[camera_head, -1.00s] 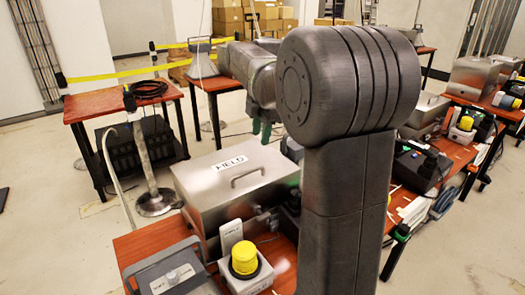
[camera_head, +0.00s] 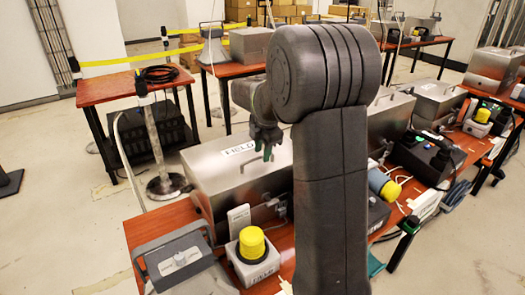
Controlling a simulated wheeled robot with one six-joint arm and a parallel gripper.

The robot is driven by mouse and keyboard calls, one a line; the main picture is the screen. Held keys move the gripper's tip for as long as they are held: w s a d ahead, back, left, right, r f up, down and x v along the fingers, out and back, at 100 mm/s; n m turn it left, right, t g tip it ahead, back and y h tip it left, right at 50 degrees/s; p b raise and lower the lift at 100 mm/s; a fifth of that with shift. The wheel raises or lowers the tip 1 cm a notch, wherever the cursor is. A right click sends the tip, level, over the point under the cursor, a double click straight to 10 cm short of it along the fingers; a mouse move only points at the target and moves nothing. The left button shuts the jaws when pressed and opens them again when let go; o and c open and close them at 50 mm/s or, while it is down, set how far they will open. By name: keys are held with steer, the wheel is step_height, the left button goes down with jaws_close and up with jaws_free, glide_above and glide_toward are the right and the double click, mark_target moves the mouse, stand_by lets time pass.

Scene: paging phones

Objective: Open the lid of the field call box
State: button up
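The field call box is a grey metal box (camera_head: 219,185) with a white FIELD label (camera_head: 240,148) on its flat lid. It stands on the red-brown table in the centre, and its lid is shut. My gripper (camera_head: 263,154) points down over the lid, just right of the label, where the lid handle is. The two dark fingertips appear apart, with nothing clearly between them. I cannot tell whether they touch the handle. My arm hides the right part of the box.
A yellow-capped unit (camera_head: 251,246), a white handset-like piece (camera_head: 239,221) and a grey device with a handle (camera_head: 180,260) stand in front of the box. More metal boxes and a dark device (camera_head: 428,158) stand to the right. A side table (camera_head: 137,84) is behind left.

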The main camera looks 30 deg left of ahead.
steer(key=shift+f, duration=0.15)
steer(key=shift+c, duration=0.2)
jaws_close()
